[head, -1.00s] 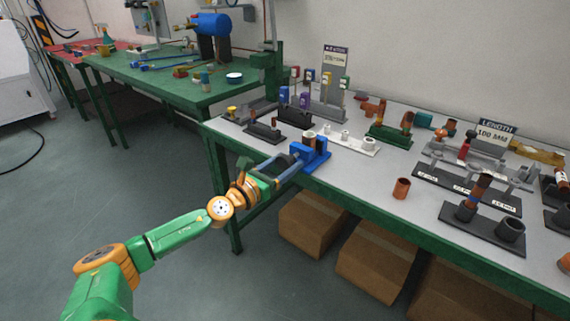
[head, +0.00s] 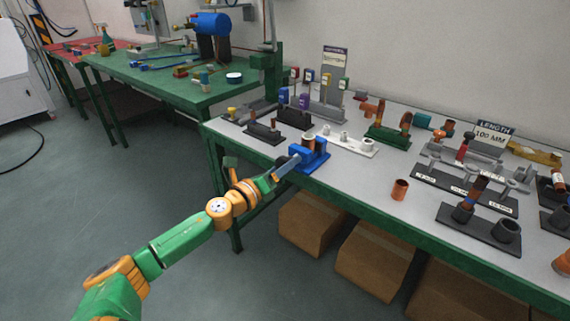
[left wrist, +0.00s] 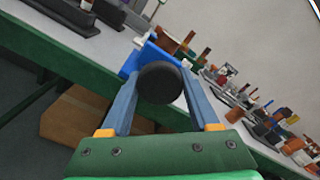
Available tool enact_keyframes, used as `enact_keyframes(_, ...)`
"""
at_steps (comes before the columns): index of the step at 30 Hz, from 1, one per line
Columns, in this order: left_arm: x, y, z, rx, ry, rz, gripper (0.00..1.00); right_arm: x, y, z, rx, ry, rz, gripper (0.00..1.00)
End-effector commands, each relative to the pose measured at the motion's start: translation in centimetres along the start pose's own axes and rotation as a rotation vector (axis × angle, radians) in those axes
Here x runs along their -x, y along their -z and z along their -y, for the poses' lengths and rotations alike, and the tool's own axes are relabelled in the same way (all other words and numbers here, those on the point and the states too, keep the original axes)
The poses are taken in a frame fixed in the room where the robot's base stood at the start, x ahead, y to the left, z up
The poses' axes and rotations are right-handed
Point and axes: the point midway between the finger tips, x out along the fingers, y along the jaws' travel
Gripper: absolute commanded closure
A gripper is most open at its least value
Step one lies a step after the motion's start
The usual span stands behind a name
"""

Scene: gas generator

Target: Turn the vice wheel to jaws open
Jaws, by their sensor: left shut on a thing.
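The blue vice (head: 318,160) stands at the front edge of the grey-topped bench, with a copper-coloured piece (head: 309,142) at its jaws. It also shows in the left wrist view (left wrist: 136,60), largely behind its wheel. The dark round vice wheel (left wrist: 159,82) faces the left wrist camera, between the tips of my two long fingers. My left gripper (head: 287,166) reaches to the front of the vice and is shut on the wheel. The wheel is mostly hidden by the fingers in the head view. I cannot tell the exact jaw gap. My right gripper is not in view.
A loose copper cup (head: 400,189) stands on the bench right of the vice. A black stand (head: 264,134) and a white base (head: 347,146) with fittings stand close by. Cardboard boxes (head: 308,222) lie under the bench. The floor at left is clear.

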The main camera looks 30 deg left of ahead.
Motion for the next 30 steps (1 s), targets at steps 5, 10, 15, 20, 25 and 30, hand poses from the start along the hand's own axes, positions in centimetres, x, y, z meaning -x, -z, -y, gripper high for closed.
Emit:
enact_keyframes(5,0.0,-0.05,0.02,0.067,-0.001,0.0,0.94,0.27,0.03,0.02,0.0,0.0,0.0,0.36)
enact_keyframes(10,0.0,-0.03,0.01,0.099,-0.001,0.0,0.94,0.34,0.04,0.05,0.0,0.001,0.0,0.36)
enact_keyframes(15,0.0,-0.01,0.0,0.111,-0.001,0.0,0.94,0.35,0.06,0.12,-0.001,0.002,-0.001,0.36)
enact_keyframes(20,0.0,0.0,0.0,0.111,-0.001,0.0,0.94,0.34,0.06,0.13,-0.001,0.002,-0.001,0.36)
enact_keyframes(25,0.0,0.0,0.0,0.111,-0.001,0.0,0.28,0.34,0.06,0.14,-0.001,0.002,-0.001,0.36)
enact_keyframes(30,0.0,0.0,0.01,0.11,0.0,0.0,0.09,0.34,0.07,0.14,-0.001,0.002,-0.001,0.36)
